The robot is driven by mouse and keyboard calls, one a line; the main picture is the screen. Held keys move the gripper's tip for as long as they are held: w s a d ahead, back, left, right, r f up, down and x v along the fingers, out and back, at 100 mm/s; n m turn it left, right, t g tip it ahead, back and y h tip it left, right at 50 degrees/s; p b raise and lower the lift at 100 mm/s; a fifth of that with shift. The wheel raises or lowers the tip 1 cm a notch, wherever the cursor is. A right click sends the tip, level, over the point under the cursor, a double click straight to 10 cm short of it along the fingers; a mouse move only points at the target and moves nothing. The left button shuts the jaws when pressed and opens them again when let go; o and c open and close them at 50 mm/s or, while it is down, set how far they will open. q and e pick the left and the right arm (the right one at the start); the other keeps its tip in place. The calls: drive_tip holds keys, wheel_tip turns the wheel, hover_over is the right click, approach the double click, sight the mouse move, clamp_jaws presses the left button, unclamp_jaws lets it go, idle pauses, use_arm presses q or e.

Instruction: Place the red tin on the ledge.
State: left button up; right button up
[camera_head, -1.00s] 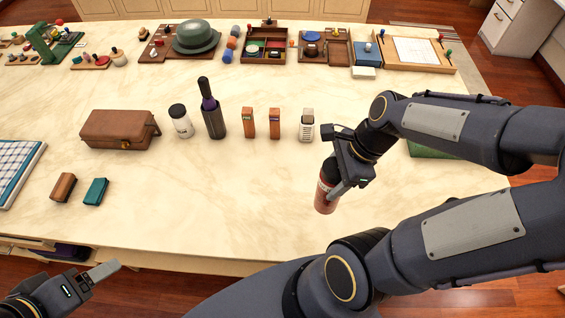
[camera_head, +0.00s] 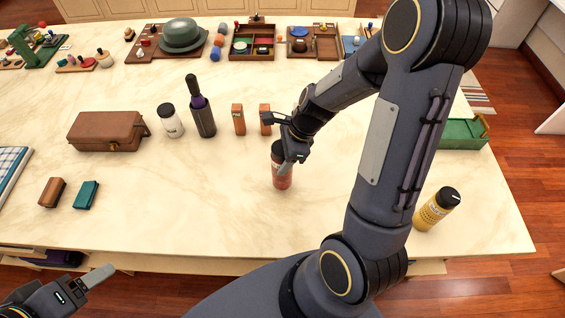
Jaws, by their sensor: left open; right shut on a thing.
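The red tin (camera_head: 282,178), with a dark top, is upright in my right gripper (camera_head: 285,163), in the middle of the head view. The gripper is shut on its upper part and partly hides it. I cannot tell whether its base touches the marble counter (camera_head: 200,222) or hangs just above it. My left gripper (camera_head: 98,283) is open and empty at the bottom left, off the counter's front edge, partly cut off by the frame. I cannot tell which surface is the ledge.
Beyond the tin stand two orange-brown blocks (camera_head: 238,120), a dark bottle (camera_head: 203,116) and a white jar (camera_head: 171,122). A brown case (camera_head: 106,132) lies left. A yellow bottle (camera_head: 436,209) and green tray (camera_head: 462,134) are right of my arm. The front middle is clear.

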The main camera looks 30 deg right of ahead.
sight(281, 182)
drive_tip(key=shift+f, duration=1.4)
drive_tip(key=shift+s+f+b, duration=0.1)
drive_tip(key=shift+f+b, duration=0.05)
drive_tip(key=shift+b, duration=0.15)
drive_tip(key=o, duration=1.4)
